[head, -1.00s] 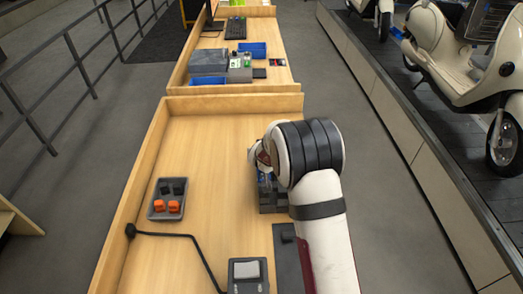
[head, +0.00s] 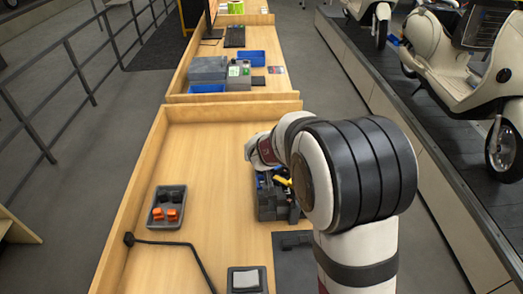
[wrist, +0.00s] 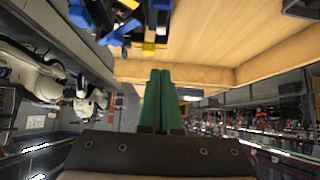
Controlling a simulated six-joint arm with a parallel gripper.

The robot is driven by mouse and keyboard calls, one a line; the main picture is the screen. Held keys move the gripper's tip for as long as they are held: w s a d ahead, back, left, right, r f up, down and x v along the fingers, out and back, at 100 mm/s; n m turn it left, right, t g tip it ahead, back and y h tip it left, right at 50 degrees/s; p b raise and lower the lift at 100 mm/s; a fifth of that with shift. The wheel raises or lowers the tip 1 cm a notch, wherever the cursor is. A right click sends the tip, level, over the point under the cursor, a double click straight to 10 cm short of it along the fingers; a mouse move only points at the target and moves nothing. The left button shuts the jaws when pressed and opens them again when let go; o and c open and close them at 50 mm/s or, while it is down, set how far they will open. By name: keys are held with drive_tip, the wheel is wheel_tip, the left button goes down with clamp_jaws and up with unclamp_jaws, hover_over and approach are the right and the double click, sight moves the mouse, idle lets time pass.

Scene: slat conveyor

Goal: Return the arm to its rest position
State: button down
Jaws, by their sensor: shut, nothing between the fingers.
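My arm reaches up from the lower right of the head view, its large grey and white joint over the right edge of the wooden bench (head: 205,150). In the wrist view my gripper (wrist: 160,72) shows as two green fingers pressed together, with nothing between them. In the head view the fingers are hidden behind my arm. A dark tool holder (head: 268,207) with blue and yellow handled tools stands on the bench just below my wrist. In the wrist view the tools (wrist: 120,20) show upper left, apart from the fingers.
A grey tray (head: 155,215) with orange and black parts lies at the bench's left. A cabled device (head: 247,280) and a dark mat (head: 290,262) are at the front. A second bench holds blue bins (head: 250,56). Scooters (head: 465,75) stand on the conveyor at right.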

drive_tip(key=shift+v, duration=1.05)
drive_tip(key=s+a+r+g+y, duration=0.1)
drive_tip(key=s+a+r+y, duration=0.15)
drive_tip(key=s, duration=0.35)
drive_tip(key=s+a+r+g+y, duration=0.1)
drive_tip(key=s+a+r+y, duration=0.1)
drive_tip(key=s+r, duration=0.3)
drive_tip(key=s+d+f+m+g+h, duration=0.1)
drive_tip(key=s+d+m+g, duration=0.1)
drive_tip(key=s, duration=0.7)
drive_tip(key=s+d+f+m+g, duration=0.1)
drive_tip(key=s+d+f+g, duration=0.1)
drive_tip(key=s, duration=0.7)
drive_tip(key=s+d+f+m+g+h, duration=0.1)
drive_tip(key=s+d+f+m+g, duration=0.1)
drive_tip(key=s, duration=0.7)
drive_tip(key=shift+s+d+m+g+h, duration=0.35)
drive_tip(key=shift+d+g, duration=0.35)
drive_tip(key=shift+d, duration=0.45)
